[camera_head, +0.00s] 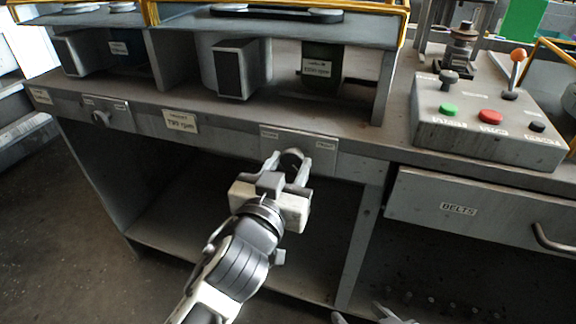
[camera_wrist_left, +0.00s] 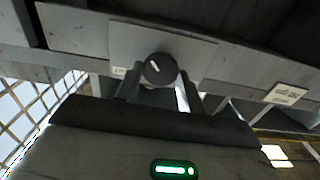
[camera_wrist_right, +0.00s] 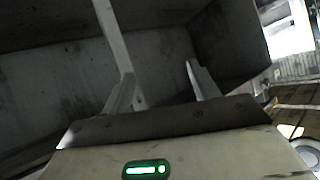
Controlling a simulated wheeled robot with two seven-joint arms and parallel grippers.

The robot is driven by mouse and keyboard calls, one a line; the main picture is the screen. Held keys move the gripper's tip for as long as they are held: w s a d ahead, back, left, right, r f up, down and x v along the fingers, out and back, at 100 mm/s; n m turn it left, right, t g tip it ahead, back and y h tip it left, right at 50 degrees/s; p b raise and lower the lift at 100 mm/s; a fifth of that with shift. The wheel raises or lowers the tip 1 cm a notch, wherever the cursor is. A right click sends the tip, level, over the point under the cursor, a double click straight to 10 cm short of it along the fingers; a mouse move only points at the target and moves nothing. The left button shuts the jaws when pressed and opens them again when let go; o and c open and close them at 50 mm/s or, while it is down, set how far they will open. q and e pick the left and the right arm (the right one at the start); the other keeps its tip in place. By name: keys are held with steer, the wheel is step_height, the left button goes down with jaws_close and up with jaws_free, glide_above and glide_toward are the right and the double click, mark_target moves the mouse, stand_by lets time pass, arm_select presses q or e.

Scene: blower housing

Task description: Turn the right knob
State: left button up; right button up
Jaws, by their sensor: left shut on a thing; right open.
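The right knob (camera_head: 291,158) is a dark round knob on a light plate on the bench's front rail. It also shows in the left wrist view (camera_wrist_left: 160,69), with a pale pointer mark slanting across its face. My left gripper (camera_head: 290,165) is at the knob, its two fingers on either side, shut on it. My right gripper (camera_wrist_right: 163,80) is open and empty in the right wrist view, facing grey panels under the bench. Only its fingertips show at the bottom edge of the head view (camera_head: 375,317).
A left knob (camera_head: 100,117) sits on the same rail, with a "790 rpm" label (camera_head: 181,122) between. A control box (camera_head: 490,125) with buttons and an orange-topped lever stands at right. A "BELTS" drawer (camera_head: 470,212) is below it. Open shelf space lies under the rail.

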steer(key=shift+r, duration=0.15)
arm_select(q)
steer(key=shift+m+p, duration=0.4)
steer(key=m+p, duration=0.2)
steer(key=shift+r+m, duration=0.15)
steer(key=shift+m, duration=0.15)
steer(key=shift+m+p, duration=0.55)
steer(key=shift+m, duration=0.15)
steer(key=shift+d+m+p, duration=0.1)
steer(key=shift+m+p, duration=0.2)
steer(key=shift+m, duration=0.3)
steer(key=shift+m+p, duration=0.3)
steer(key=shift+m, duration=0.4)
arm_select(e)
steer(key=shift+t, duration=0.3)
steer(key=shift+s+d+r, duration=0.1)
steer(key=shift+d+r, duration=0.15)
steer(key=shift+r, duration=1)
steer(key=shift+d+r, duration=0.25)
steer(key=shift+r, duration=1)
